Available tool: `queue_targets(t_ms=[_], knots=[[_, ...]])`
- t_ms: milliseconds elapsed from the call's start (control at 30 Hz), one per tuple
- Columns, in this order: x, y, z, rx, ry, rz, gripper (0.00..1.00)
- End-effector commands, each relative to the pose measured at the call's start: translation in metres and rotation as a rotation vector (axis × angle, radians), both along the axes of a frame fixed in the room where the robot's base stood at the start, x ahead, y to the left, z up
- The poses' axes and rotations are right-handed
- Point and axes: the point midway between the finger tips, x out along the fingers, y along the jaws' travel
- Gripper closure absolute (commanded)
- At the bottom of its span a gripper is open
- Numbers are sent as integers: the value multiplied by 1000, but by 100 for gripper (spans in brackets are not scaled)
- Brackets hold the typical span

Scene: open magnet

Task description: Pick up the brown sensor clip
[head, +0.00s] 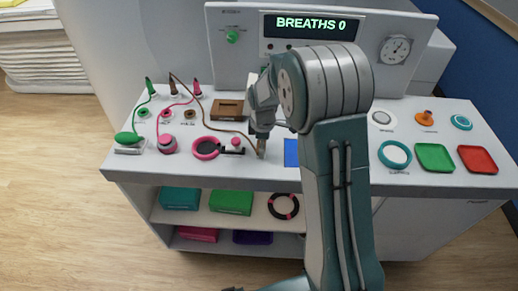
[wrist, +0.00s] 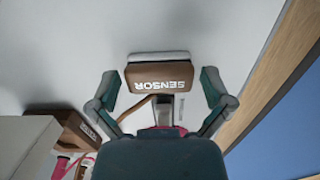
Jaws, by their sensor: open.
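The brown sensor clip (wrist: 158,84) carries the word SENSOR, upside down in the wrist view, and has a pale strip along its far edge. A brown cable leads from its near side.
Left of my gripper are a pink ring (head: 206,148), a brown frame (head: 227,109) and green and pink corded items. Right of my arm are a teal ring (head: 395,154), a green tray (head: 434,157) and a red tray (head: 477,159). A panel reading BREATHS 0 (head: 311,26) stands behind.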

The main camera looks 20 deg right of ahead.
Motion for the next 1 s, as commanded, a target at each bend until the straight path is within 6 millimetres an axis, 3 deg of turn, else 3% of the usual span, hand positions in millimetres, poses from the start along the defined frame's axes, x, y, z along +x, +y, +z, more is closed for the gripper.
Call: queue_targets(t_ms=[267,400,767,1000], knots=[[0,2,-4,-3,-1,-2,0],[0,2,-4,-3,-1,-2,62],[0,1,-3,-1,-1,-2,62],[1,2,19,-3,-4,-2,62]])
